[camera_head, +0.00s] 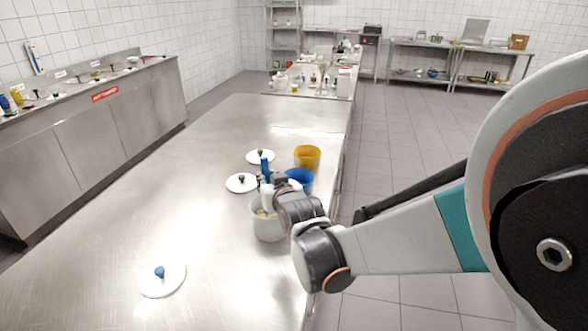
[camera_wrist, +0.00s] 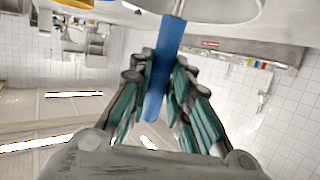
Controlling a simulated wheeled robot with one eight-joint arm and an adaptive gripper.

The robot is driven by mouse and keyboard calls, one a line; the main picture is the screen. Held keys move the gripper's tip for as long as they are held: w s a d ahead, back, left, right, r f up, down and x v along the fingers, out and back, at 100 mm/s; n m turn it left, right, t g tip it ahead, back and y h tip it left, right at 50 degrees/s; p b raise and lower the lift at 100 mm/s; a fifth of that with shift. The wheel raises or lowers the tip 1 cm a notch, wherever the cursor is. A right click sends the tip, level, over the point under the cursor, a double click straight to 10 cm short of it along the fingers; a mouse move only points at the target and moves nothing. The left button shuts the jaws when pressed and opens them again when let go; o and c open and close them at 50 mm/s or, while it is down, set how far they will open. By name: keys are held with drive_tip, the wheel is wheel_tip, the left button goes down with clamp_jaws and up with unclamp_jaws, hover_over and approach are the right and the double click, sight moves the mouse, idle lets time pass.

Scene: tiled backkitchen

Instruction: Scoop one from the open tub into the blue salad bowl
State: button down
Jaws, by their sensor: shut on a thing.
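My gripper (camera_head: 268,186) is shut on the blue handle of a scoop (camera_head: 265,168), which stands roughly upright. In the wrist view the blue handle (camera_wrist: 160,85) sits between the green finger pads, and a metal shaft runs from it toward a pale round rim. The open white tub (camera_head: 268,230) stands on the steel table directly below my gripper. A little pale content shows inside it. The scoop's head is hidden, so I cannot tell whether it carries anything. The blue salad bowl (camera_head: 304,176) stands just behind the tub to the right, partly covered by my gripper and wrist.
A yellow bowl (camera_head: 307,153) stands behind the blue one, near the steel table's (camera_head: 215,140) right edge. Two white lids with dark knobs (camera_head: 260,158) (camera_head: 241,185) lie left of the bowls. A blue-knobbed lid (camera_head: 165,284) lies front left. The table's left side is clear.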

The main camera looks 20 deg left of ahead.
idle(0.3)
wheel_tip(320, 180, up, 12)
drive_tip(key=p, duration=0.8)
drive_tip(key=shift+r, duration=0.2)
drive_tip(key=shift+w, duration=0.1)
idle(0.5)
